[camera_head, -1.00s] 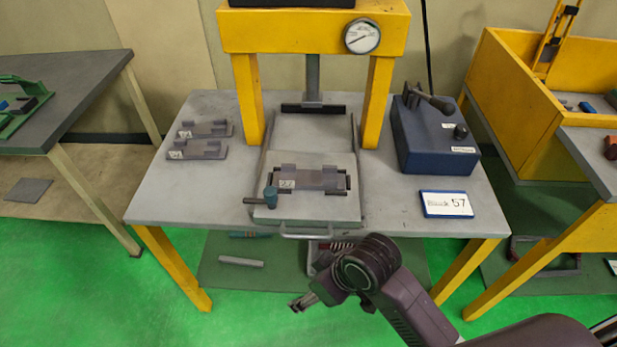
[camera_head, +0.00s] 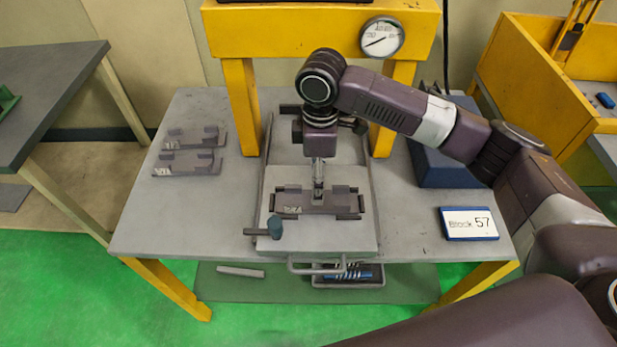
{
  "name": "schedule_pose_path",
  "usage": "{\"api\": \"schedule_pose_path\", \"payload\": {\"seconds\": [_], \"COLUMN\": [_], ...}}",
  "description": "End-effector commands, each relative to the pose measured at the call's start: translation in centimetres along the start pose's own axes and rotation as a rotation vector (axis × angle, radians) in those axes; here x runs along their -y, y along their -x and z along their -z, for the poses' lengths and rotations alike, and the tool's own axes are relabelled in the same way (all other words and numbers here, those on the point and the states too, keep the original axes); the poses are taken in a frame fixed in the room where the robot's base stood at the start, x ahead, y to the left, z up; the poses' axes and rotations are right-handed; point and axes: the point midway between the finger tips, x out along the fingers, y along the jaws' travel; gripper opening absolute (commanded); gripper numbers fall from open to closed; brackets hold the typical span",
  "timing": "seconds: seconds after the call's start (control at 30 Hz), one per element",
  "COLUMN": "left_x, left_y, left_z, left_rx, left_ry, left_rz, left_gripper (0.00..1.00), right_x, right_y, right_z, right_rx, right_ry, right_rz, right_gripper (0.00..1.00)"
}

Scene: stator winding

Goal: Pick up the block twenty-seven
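A dark grey notched block (camera_head: 338,203) lies flat on the sliding plate (camera_head: 345,238) of the yellow press. Its small white label shows at its left end, but the number is too blurred to read now. My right gripper (camera_head: 318,192) points straight down at the middle of this block. Its fingertips are at or just above the block, and I cannot tell whether they touch or grip it. Two similar labelled blocks, a rear one (camera_head: 196,137) and a front one (camera_head: 188,163), lie at the table's left. My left gripper is out of view.
The press frame (camera_head: 240,105) with its gauge (camera_head: 382,38) stands behind. A teal-knobbed pin (camera_head: 275,227) sits at the plate's front left. A blue box (camera_head: 440,172) and a "Block 57" sign (camera_head: 468,223) are at right. The table's front left is clear.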

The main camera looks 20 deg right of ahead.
Motion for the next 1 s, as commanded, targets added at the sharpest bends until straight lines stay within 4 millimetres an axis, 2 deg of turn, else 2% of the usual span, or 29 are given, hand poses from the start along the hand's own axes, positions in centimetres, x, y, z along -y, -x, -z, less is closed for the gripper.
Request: {"api": "schedule_pose_path", "payload": {"seconds": [0.1, 0.17, 0.4, 0.5, 0.63, 0.8, 0.93, 1.0], "left_x": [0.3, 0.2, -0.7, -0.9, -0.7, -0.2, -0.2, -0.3], "left_y": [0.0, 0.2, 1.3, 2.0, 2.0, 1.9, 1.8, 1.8], "left_z": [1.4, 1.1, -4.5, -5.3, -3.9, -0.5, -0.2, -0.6], "left_rx": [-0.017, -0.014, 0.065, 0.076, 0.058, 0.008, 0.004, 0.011], "left_ry": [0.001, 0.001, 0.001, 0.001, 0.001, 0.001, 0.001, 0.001], "left_rz": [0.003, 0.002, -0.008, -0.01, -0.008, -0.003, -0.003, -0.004], "left_gripper": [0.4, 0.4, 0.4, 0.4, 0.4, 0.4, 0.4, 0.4], "right_x": [-0.3, -0.2, -0.2, -0.2, -0.3, -0.3, -0.3, -0.3], "right_y": [-0.1, -0.7, -3.4, -5.0, -6.8, -7.5, -7.5, -7.5], "right_z": [-0.4, -0.4, -0.2, -0.1, 0.0, 0.0, 0.0, 0.0], "right_rx": [0.009, 0.009, 0.008, 0.009, 0.008, 0.006, 0.006, 0.006], "right_ry": [-0.003, -0.003, -0.003, -0.003, -0.003, -0.002, -0.001, -0.001], "right_rz": [0.003, 0.004, 0.004, 0.003, 0.003, -0.001, -0.001, -0.001], "right_gripper": [0.64, 0.64, 0.64, 0.64, 0.64, 0.64, 0.64, 0.58]}}
